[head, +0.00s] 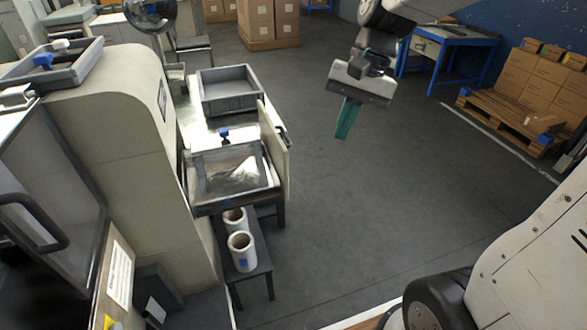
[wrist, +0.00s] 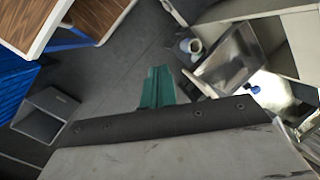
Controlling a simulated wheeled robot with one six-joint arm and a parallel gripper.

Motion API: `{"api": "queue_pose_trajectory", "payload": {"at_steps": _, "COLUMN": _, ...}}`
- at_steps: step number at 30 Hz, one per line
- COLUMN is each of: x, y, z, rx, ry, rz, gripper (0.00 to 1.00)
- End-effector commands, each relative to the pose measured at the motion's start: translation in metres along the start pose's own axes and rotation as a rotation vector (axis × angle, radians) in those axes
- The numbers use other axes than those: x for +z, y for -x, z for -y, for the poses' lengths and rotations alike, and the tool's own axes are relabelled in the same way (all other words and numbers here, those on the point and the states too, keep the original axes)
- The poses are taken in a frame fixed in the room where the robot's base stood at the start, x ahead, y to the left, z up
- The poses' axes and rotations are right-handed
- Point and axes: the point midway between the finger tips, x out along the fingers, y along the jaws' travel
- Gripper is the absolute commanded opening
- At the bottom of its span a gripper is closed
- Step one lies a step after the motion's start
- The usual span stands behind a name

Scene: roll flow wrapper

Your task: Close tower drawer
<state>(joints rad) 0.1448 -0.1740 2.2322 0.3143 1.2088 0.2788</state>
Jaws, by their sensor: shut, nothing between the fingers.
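The beige machine tower (head: 130,140) stands at the left in the head view. A drawer-like unit with a beige front panel (head: 273,150) and a dark handle (head: 283,136) sticks out to its right. I cannot tell how far it is pulled out. An open metal tray (head: 232,172) sits beside that panel and also shows in the wrist view (wrist: 228,66). My gripper (head: 346,120) has teal fingers, shut and empty, hanging in free air to the right of the panel and apart from it. The fingers also show in the wrist view (wrist: 158,86).
White rolls (head: 241,252) stand on a dark stool (head: 262,268) below the metal tray. A grey tray (head: 230,90) lies behind. A blue-legged table (head: 440,45) and boxes on a pallet (head: 510,115) are at the back right. The middle floor is clear.

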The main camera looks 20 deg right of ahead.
Motion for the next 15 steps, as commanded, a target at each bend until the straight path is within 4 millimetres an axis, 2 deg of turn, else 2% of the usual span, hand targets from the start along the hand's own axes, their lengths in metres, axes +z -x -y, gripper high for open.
{"api": "queue_pose_trajectory", "payload": {"at_steps": 1, "x": -0.024, "y": -0.008, "z": 0.005, "rx": -0.022, "ry": -0.072, "rz": 0.036, "gripper": 0.0}}
{"api": "queue_pose_trajectory", "payload": {"at_steps": 8, "x": -0.122, "y": -0.048, "z": 0.021, "rx": -0.131, "ry": -0.398, "rz": 0.17, "gripper": 0.0}}
{"api": "queue_pose_trajectory", "payload": {"at_steps": 12, "x": -0.182, "y": -0.085, "z": 0.019, "rx": -0.192, "ry": -0.6, "rz": 0.252, "gripper": 0.0}}
{"api": "queue_pose_trajectory", "payload": {"at_steps": 15, "x": -0.22, "y": -0.113, "z": 0.013, "rx": -0.229, "ry": -0.731, "rz": 0.307, "gripper": 0.0}}
